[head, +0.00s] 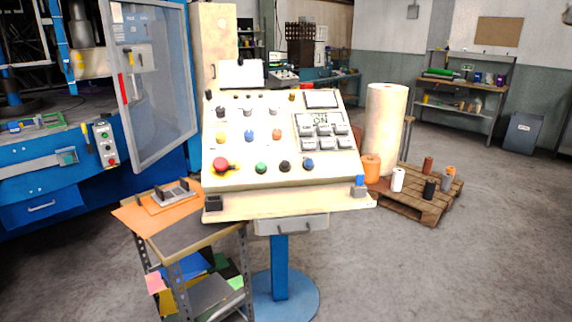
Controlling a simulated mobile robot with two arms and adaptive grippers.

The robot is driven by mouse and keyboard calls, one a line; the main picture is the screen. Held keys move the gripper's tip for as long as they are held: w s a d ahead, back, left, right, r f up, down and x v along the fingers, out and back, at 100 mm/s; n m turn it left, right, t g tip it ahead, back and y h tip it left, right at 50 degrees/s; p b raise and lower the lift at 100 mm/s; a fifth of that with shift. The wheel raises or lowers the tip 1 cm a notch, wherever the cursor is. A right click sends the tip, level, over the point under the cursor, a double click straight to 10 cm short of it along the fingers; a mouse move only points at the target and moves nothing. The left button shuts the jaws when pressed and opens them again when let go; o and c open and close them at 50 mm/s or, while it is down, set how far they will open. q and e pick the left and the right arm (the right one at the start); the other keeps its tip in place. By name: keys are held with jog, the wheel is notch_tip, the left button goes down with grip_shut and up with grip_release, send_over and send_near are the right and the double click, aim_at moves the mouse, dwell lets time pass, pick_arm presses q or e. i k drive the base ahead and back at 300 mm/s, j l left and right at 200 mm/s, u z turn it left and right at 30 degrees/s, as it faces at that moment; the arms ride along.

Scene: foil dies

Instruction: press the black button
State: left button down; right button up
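The black button (285,166) is in the bottom row of a cream sloped control panel (235,184), in the head view. It sits between a green button (261,168) on its left and a blue button (308,164) on its right. Nothing covers it. A large red button (220,165) is at the left end of the same row. Neither of my grippers shows in the head view.
A small cart (190,238) with orange sheets stands against the panel's front left. A blue machine with an open clear door (155,95) is at left. A pallet (405,205) with spools and a tall roll (385,130) stand at right. Grey floor is clear at front right.

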aim_at(285, 166)
jog(key=i+l, duration=0.15)
jog(key=l, duration=0.15)
jog(key=i+l+u, duration=0.2)
jog(key=i+l, duration=0.15)
jog(key=l, duration=0.3)
jog(key=i+l, duration=0.15)
jog(key=l, duration=0.2)
jog(key=i+l+u, duration=0.1)
jog(key=l, duration=0.2)
jog(key=i+l, duration=0.2)
jog(key=l, duration=0.15)
jog(key=u, duration=0.05)
